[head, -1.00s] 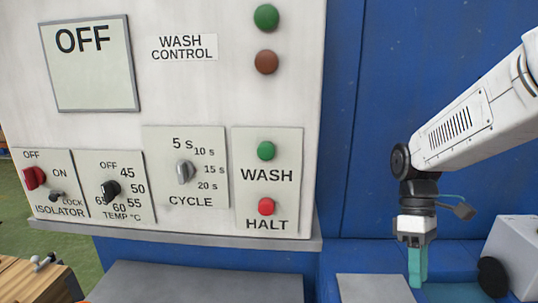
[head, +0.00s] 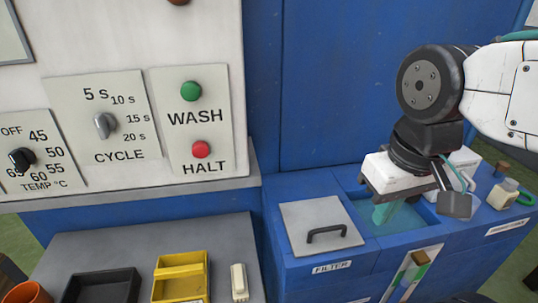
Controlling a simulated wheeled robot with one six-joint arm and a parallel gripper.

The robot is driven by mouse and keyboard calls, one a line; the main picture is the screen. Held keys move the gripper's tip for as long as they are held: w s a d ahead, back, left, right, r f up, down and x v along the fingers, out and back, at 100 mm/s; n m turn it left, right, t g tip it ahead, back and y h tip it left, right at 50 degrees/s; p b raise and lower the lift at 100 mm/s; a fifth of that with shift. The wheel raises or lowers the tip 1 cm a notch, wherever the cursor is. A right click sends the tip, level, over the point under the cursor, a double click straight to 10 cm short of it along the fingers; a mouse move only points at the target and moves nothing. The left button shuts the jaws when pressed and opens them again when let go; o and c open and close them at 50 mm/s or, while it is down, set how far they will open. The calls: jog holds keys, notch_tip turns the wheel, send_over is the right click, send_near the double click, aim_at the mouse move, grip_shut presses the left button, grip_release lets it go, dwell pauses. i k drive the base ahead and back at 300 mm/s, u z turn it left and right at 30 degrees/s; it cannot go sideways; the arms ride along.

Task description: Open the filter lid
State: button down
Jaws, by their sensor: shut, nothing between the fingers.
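The filter lid (head: 306,215) is a flat grey square plate on top of the blue cabinet, with a black bar handle (head: 327,232) near its front edge. It lies flat and closed, with a FILTER label (head: 332,267) on the cabinet front below it. My gripper's body partly hides the opening.
A grey shelf (head: 130,252) at lower left holds a black tray (head: 100,287), a yellow tray (head: 181,278) and a pale block (head: 239,282). The control panel (head: 215,75) with WASH (head: 191,91) and HALT (head: 201,149) buttons stands behind. A small bottle (head: 503,192) is at right.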

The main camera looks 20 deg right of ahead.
aim_at(322, 224)
jog(key=z, duration=2.2)
jog(key=k, duration=0.85)
jog(key=u, duration=2.5)
